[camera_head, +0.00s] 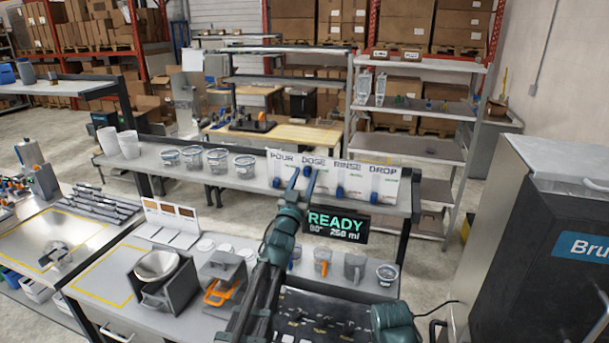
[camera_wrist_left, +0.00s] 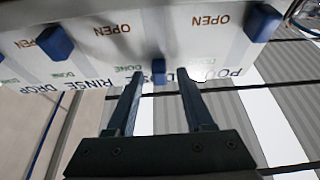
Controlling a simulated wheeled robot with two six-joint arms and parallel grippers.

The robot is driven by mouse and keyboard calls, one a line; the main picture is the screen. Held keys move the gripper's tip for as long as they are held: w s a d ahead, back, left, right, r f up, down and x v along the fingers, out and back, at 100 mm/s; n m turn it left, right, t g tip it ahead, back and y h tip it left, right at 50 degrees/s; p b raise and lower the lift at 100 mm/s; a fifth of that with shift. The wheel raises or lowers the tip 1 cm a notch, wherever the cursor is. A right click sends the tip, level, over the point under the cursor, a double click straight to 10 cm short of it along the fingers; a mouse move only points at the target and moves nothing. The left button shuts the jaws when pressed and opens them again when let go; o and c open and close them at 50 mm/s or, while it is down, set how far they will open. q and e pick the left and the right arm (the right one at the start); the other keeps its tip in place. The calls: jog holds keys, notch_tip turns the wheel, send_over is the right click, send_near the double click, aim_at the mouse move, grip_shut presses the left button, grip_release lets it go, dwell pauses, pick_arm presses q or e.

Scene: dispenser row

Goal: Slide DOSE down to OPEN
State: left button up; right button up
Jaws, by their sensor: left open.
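The white panel (camera_head: 352,164) in the head view carries the labels POUR, DOSE, RINSE and DROP. In the left wrist view, where it appears inverted, the blue DOSE slider (camera_wrist_left: 159,72) sits near the label end, away from its OPEN mark. The blue POUR (camera_wrist_left: 263,22) and RINSE (camera_wrist_left: 55,42) sliders sit beside OPEN marks. The DROP slider (camera_head: 374,197) is low on the panel. My left gripper (camera_head: 302,172) is open in front of the DOSE column. Its fingertips (camera_wrist_left: 160,72) appear either side of the DOSE slider, with gaps; depth is unclear. My right gripper is out of view.
A READY display (camera_head: 336,226) hangs below the panel. Clear containers (camera_head: 217,160) stand on the shelf to the left. Cups, including a grey one (camera_head: 355,266), stand on the counter below. A large dark machine (camera_head: 540,250) fills the right side.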

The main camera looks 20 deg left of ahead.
pick_arm(q)
grip_shut()
dwell(0.3)
dwell(1.2)
